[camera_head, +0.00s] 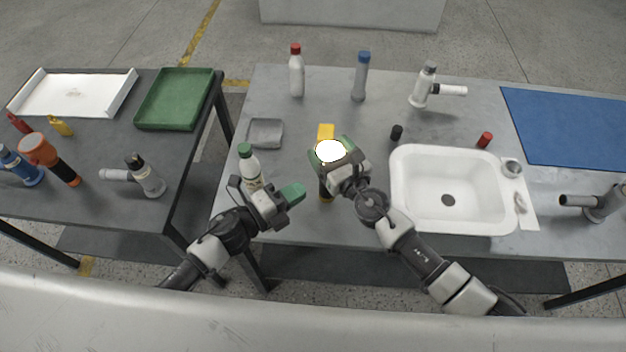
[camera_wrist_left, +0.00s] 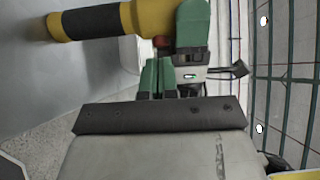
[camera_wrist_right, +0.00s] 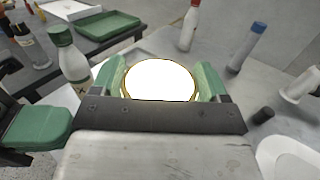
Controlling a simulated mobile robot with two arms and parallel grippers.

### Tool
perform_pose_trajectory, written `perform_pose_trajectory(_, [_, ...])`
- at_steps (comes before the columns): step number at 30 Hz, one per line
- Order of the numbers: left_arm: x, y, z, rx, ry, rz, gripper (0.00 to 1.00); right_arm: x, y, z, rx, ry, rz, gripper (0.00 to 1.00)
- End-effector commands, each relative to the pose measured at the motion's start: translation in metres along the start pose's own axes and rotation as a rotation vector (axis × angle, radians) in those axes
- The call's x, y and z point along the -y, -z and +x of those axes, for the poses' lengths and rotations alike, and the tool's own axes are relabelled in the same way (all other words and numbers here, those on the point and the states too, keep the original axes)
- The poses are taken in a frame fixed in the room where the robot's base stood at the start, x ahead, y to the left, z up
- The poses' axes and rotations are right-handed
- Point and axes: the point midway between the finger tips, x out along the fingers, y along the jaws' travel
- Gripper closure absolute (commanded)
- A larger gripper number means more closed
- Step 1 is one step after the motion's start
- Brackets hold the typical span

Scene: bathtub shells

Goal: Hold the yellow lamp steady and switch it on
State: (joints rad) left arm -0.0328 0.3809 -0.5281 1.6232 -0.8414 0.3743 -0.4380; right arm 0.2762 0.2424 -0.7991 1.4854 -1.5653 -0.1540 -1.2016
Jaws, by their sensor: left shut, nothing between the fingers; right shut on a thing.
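The yellow lamp stands upright between the fingers of my right gripper (camera_head: 330,152). Its lens (camera_head: 330,150) faces up and shows as a bright white disc, also in the right wrist view (camera_wrist_right: 160,80). My left gripper (camera_head: 296,192) is shut and empty, left of the lamp and lower in the head view. In the left wrist view its green fingertips (camera_wrist_left: 157,75) are close below a small reddish part (camera_wrist_left: 161,42) on the lamp; contact is unclear.
A green-capped bottle (camera_head: 248,165) stands just behind my left gripper. A white sink (camera_head: 405,165) is to the right. Two bottles (camera_head: 297,75) (camera_head: 360,78) stand at the back.

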Motion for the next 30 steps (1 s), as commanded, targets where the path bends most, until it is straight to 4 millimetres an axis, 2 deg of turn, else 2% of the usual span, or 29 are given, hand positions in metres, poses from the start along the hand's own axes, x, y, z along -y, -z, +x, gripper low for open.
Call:
perform_pose_trajectory(3, [-0.001, 0.001, -0.020, -0.002, -0.002, -0.001, 1.00, 0.002, 0.001, 0.000, -0.002, 0.004, -0.004, 0.53])
perform_pose_trajectory(6, [-0.002, 0.001, -0.030, -0.002, -0.003, -0.002, 1.00, 0.003, 0.001, 0.000, -0.001, 0.005, -0.005, 0.53])
perform_pose_trajectory(17, [-0.001, 0.001, -0.035, -0.003, -0.001, -0.001, 1.00, 0.004, 0.001, 0.000, -0.001, 0.007, -0.007, 0.53])
perform_pose_trajectory(18, [-0.001, 0.001, -0.035, -0.003, -0.001, -0.001, 1.00, 0.004, 0.001, 0.000, -0.001, 0.007, -0.007, 0.21])
perform_pose_trajectory(22, [-0.001, 0.001, -0.035, -0.003, -0.001, -0.001, 1.00, 0.004, 0.000, 0.000, 0.000, 0.007, -0.007, 0.01])
perform_pose_trajectory(30, [-0.001, 0.001, -0.035, -0.003, -0.002, -0.001, 1.00, 0.004, 0.000, -0.002, 0.000, 0.007, -0.005, 0.00])
